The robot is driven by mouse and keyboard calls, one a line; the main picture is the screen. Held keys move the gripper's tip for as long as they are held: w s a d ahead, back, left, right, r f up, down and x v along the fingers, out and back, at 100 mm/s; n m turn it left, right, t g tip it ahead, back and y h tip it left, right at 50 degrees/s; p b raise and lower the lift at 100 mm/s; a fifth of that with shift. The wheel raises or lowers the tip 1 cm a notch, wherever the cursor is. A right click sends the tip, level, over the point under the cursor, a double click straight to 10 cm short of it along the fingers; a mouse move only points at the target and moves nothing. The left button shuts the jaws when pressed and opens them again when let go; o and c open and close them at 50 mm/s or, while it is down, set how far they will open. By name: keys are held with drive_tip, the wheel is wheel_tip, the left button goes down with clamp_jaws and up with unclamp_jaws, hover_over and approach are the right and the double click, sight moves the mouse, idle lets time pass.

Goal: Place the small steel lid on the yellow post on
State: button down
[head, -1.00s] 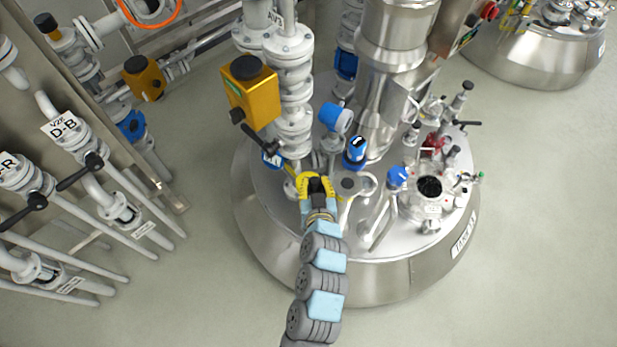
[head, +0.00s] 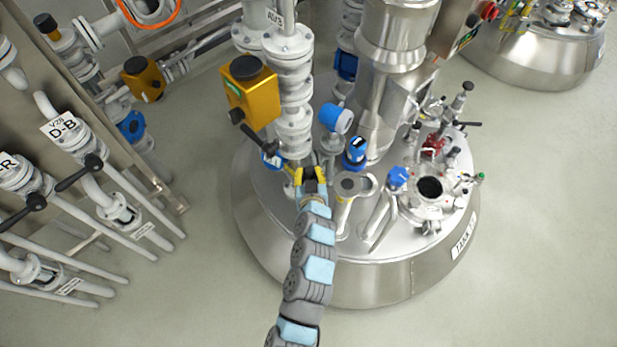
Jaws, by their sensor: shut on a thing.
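My gripper (head: 311,176) is over the near left part of the steel tank top, in front of the white valve column. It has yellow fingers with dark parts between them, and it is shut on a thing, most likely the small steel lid. The lid itself is hidden by the gripper and too small to make out. I cannot clearly tell a yellow post apart from the yellow fingers. A round port with a dark opening (head: 429,187) is on the right part of the tank top.
The tank top (head: 290,235) is crowded. A white valve column (head: 292,95) with a yellow actuator box (head: 249,92) stands behind my gripper. A grey-white pipe fitting (head: 349,190) and blue-capped instruments (head: 355,152) stand to its right. Pipes with black handles are at left.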

sight(309, 178)
drive_tip(key=shift+w+f, duration=0.1)
drive_tip(key=shift+f, duration=1.4)
drive_tip(key=shift+f+b, duration=0.2)
drive_tip(key=shift+b, duration=0.1)
drive_tip(key=c, duration=0.9)
unclamp_jaws()
drive_tip(key=shift+c, duration=0.2)
